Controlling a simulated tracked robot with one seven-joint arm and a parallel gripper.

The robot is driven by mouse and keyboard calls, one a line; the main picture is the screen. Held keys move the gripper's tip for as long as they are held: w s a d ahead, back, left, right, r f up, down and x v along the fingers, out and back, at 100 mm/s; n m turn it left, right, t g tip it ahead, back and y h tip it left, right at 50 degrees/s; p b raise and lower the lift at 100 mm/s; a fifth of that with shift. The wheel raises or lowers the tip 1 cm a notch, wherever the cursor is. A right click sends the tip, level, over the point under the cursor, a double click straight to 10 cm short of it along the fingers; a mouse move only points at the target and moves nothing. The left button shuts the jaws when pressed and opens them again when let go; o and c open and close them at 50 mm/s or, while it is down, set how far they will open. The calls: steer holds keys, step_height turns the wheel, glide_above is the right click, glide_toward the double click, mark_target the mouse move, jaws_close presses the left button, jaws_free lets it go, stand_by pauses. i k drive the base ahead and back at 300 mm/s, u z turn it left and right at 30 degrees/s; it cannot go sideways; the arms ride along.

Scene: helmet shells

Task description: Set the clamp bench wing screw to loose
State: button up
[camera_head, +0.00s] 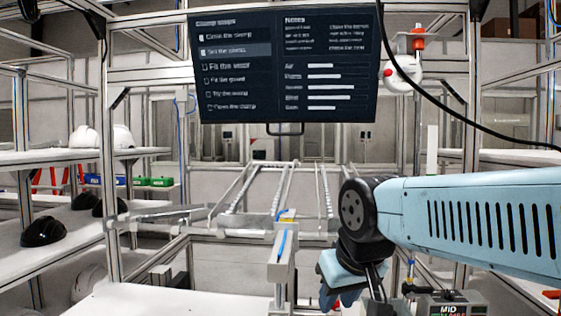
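My pale blue arm comes in from the right, and its dark wrist joint hangs in the lower middle. My gripper (374,284) is at the lower end below that joint, partly cut off by the bottom edge; its fingers do not show clearly. A small device with a sign reading "MID" (447,309) stands at the bottom right, just right of my gripper and cut off by the frame. It may belong to the clamp bench. No wing screw can be made out clearly. A grey upright post (281,262) with a blue strip stands left of my gripper.
A dark screen (283,66) lists clamp steps, with "Set the clamp" highlighted. A roller rack (280,190) stands behind. White helmets (101,137) and black shells (43,232) lie on left shelves. A white tabletop (170,300) at lower left is clear.

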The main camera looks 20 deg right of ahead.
mark_target(411, 295)
steer(key=u, duration=1.6)
steer(key=i, duration=0.1)
steer(key=z, duration=3.4)
steer(key=k, duration=1.6)
steer(key=u, duration=0.6)
steer(key=i, duration=1)
steer(key=z, duration=0.05)
